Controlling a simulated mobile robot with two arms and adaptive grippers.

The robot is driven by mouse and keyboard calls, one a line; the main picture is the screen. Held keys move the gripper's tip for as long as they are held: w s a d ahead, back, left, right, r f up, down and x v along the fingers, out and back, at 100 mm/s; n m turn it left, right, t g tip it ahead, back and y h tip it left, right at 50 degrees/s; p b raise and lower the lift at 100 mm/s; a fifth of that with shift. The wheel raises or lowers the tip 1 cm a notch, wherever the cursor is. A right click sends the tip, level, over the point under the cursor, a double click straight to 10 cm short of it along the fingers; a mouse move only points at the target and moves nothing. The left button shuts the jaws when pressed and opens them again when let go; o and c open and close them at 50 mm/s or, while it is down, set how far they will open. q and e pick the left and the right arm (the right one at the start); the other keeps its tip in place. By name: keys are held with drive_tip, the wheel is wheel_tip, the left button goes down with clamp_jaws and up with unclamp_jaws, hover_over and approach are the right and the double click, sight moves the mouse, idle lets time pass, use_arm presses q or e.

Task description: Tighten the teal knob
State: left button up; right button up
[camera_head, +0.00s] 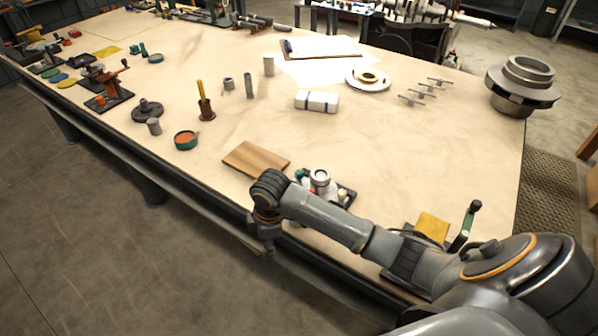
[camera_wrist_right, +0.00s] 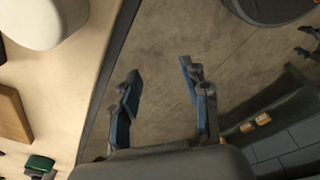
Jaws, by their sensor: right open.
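A small teal knob (camera_head: 299,174) sits on a compact device (camera_head: 345,196) with a white round top, near the front edge of the workbench. My right arm crosses in front of this device and hides part of it. My right gripper (camera_wrist_right: 160,78) is open and empty. In the wrist view its two fingers are apart over the floor, just outside the bench edge. A dark teal-green part (camera_wrist_right: 40,163) shows at the lower left of the wrist view; I cannot tell whether it is the knob. My left gripper is not in view.
A wooden board (camera_head: 256,160) lies left of the device. A white block (camera_head: 317,101) lies mid-bench. A large metal part (camera_head: 522,85) stands at the right. The bench middle has free room.

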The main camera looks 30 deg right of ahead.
drive_tip(key=w+d+r+n, duration=0.1)
drive_tip(key=w+d+r, duration=0.3)
drive_tip(key=w+d+r+n+h, duration=0.1)
drive_tip(key=w+d+r, duration=0.3)
drive_tip(key=shift+d+r+n+g, duration=0.2)
drive_tip(key=shift+r+n+g, duration=0.1)
drive_tip(key=shift+r+g, duration=0.1)
wheel_tip(320, 180, up, 10)
drive_tip(key=r, duration=0.1)
hover_over(298, 172)
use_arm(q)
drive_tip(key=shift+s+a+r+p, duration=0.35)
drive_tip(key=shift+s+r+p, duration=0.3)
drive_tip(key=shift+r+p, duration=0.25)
use_arm(e)
drive_tip(key=shift+n, duration=0.3)
wheel_tip(298, 172, down, 14)
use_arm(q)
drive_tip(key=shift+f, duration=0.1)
use_arm(e)
drive_tip(key=shift+c, duration=0.4)
clamp_jaws()
